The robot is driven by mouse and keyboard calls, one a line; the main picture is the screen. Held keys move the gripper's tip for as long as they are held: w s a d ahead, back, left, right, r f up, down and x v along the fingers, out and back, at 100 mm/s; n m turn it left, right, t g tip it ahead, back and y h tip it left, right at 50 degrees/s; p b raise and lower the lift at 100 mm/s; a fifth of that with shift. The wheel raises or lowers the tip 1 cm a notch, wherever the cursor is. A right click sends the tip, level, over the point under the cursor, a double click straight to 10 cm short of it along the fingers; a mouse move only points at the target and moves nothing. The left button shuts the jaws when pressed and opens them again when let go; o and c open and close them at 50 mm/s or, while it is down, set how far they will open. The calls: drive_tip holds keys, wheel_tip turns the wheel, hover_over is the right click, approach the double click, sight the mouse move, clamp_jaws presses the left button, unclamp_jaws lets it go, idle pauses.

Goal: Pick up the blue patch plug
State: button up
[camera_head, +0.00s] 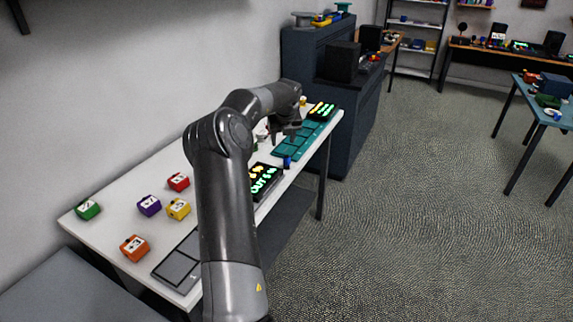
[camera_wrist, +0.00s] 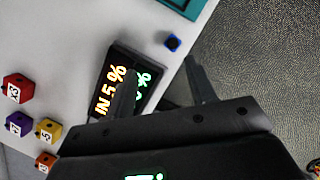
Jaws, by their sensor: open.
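The blue patch plug (camera_head: 287,162) is a small dark blue piece on the white table near its right edge, between the black display and the teal tray. In the wrist view the plug (camera_wrist: 173,43) lies just beyond the fingertips, close to the table edge. My gripper (camera_head: 285,136) is above the table and above the plug, fingers pointing down. In the wrist view my gripper (camera_wrist: 160,70) shows two spread fingers with nothing between them. The plug is apart from both fingers.
A black display (camera_head: 264,180) with lit characters lies near the plug. A teal tray (camera_head: 297,145) sits behind it. Red (camera_head: 178,182), purple (camera_head: 149,205), yellow (camera_head: 178,209), green (camera_head: 87,209) and orange (camera_head: 134,248) labelled blocks stand on the table's left part.

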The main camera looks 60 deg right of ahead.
sight(287, 156)
drive_tip(key=shift+m, duration=0.5)
drive_tip(key=x, duration=0.4)
drive_tip(key=s+x, duration=0.1)
drive_tip(key=x, duration=0.3)
drive_tip(key=d+x, duration=0.1)
drive_tip(key=x, duration=0.3)
drive_tip(key=shift+s+f, duration=0.1)
drive_tip(key=shift+s, duration=0.3)
drive_tip(key=shift+c, duration=0.5)
drive_tip(key=c, duration=1)
